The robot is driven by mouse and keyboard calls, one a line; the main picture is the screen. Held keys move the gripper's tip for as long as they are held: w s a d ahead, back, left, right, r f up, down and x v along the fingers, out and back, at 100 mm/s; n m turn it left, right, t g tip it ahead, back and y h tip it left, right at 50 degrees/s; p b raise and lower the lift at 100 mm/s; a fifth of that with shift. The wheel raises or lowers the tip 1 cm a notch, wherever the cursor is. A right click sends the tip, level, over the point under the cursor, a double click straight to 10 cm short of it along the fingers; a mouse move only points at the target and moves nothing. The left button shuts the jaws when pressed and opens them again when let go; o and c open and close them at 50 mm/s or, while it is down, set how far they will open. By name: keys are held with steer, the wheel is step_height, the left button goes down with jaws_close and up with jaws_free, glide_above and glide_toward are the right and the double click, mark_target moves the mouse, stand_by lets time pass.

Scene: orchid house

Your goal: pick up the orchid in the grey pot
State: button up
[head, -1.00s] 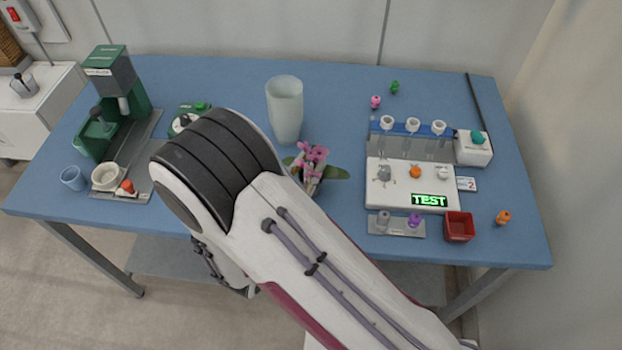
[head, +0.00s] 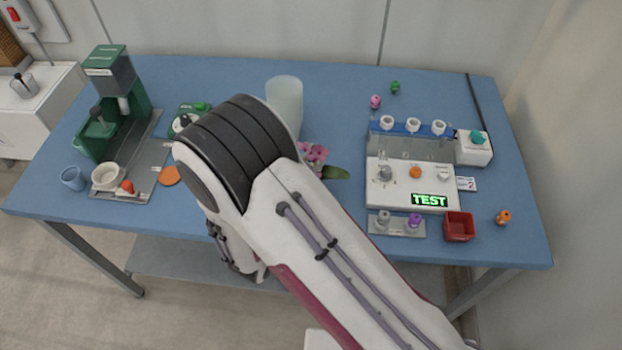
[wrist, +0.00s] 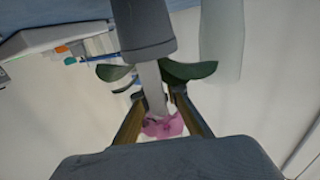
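The orchid's pink flowers (head: 314,153) and a green leaf (head: 335,173) show in the head view beside my arm, which hides its pot and my gripper. In the wrist view, the dark grey pot (wrist: 145,30) is at the top, with green leaves (wrist: 188,70) on both sides. A pale grey strip runs from the pot down to the pink flowers (wrist: 165,126). My gripper (wrist: 156,98) is open, with a finger on either side of the strip and flowers. I cannot tell whether either finger touches the plant.
A tall translucent vase (head: 285,100) stands just behind the orchid. A white test unit (head: 408,192) and a red box (head: 459,226) are on the right. A green machine (head: 122,85) and an orange disc (head: 169,176) are on the left. Clear blue table lies at the back.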

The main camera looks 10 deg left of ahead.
steer(key=shift+r, duration=0.15)
jaws_close()
steer(key=shift+r, duration=4.85)
